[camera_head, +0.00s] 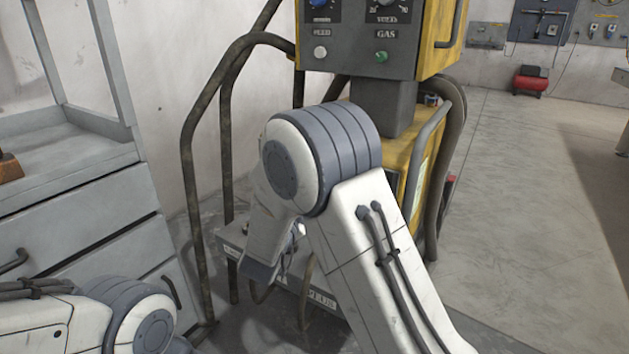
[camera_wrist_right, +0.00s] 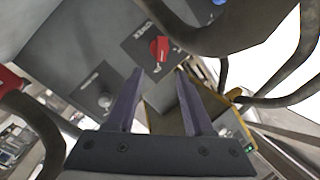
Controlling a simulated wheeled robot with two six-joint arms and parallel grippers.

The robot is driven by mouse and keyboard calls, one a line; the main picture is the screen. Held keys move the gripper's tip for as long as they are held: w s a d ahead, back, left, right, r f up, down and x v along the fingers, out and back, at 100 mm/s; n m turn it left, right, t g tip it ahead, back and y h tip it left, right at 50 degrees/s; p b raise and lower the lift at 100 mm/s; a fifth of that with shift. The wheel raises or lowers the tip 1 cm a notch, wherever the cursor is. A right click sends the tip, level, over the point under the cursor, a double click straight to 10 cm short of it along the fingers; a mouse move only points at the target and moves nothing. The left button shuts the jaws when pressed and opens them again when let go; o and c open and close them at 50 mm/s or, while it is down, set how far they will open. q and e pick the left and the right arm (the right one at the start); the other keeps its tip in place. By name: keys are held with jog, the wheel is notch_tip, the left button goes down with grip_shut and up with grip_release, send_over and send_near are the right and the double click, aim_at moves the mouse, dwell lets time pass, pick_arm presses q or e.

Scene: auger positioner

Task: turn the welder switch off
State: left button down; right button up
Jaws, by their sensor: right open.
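The welder (camera_head: 423,140) is a yellow machine with a grey control panel (camera_head: 358,45) in the head view. My right arm bends in front of its lower part, and the right gripper is hidden there. In the right wrist view, a red switch (camera_wrist_right: 159,47) sits on a dark square plate on a grey panel (camera_wrist_right: 95,45). My right gripper (camera_wrist_right: 160,74) is open and empty. Its fingertips point toward the red switch, just below it in the picture; I cannot tell whether they touch the panel. My left gripper is out of view; only part of the left arm shows at lower left.
A grey knob (camera_wrist_right: 105,101) is beside the red switch. A grey drawer cabinet (camera_head: 90,215) stands at left. The floor at right (camera_head: 520,230) is clear.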

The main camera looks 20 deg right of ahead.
jog(key=b+x, duration=0.2)
jog(key=x, duration=0.7)
jog(key=shift+w+b, duration=0.25)
jog(key=shift+b, duration=0.1)
jog(key=shift+d, duration=0.1)
grip_shut()
